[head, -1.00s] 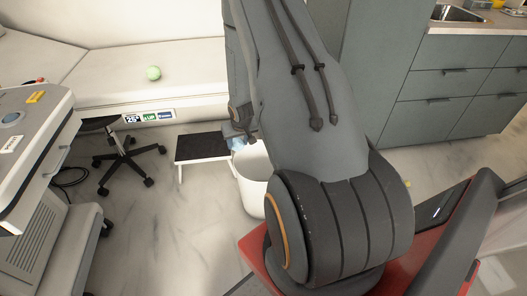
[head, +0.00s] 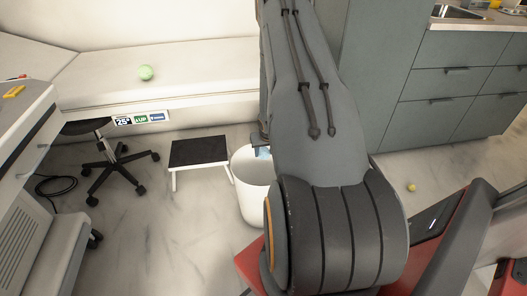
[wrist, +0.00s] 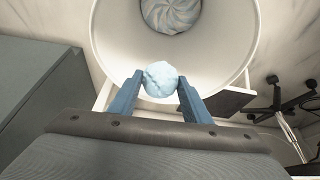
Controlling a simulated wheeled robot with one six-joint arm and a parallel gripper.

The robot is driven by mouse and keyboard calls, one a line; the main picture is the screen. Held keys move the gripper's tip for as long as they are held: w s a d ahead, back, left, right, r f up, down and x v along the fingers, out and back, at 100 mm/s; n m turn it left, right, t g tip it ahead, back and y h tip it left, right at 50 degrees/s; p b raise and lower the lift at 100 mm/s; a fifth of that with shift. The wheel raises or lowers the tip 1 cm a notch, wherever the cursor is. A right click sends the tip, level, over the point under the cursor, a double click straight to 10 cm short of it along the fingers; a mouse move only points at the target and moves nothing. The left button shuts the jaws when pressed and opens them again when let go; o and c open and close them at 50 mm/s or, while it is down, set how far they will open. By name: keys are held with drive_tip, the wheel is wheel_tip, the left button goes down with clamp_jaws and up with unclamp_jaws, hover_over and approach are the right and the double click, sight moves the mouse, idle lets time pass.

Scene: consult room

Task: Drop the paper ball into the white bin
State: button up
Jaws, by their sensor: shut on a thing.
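The paper ball (wrist: 160,79) is pale blue and crumpled. My gripper (wrist: 159,82) is shut on it, with one blue fingertip on each side in the wrist view. The white bin (wrist: 243,30) is round and open-topped, and the ball shows against its mouth and inner wall. A grey swirled surface (wrist: 171,12) shows inside the bin. In the head view the bin (head: 249,190) stands on the floor, partly hidden by my arm. The light-blue ball (head: 263,152) shows at the bin's upper right rim, mostly hidden.
A low step stool (head: 199,151) with a black top stands left of the bin. A wheeled chair base (head: 115,165) is further left. A grey cabinet (head: 455,95) stands at right. A small yellow ball (head: 411,187) lies on the floor at right.

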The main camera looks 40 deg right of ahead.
sight(265, 154)
drive_tip(key=shift+f+b, duration=1.3)
drive_tip(key=shift+f, duration=0.35)
drive_tip(key=o, duration=1.1)
drive_tip(key=shift+r, duration=0.15)
drive_tip(key=p+v, duration=0.1)
drive_tip(key=v, duration=0.6)
drive_tip(key=shift+s+a+r, duration=0.1)
drive_tip(key=shift+s+r, duration=0.1)
drive_tip(key=shift+r, duration=0.05)
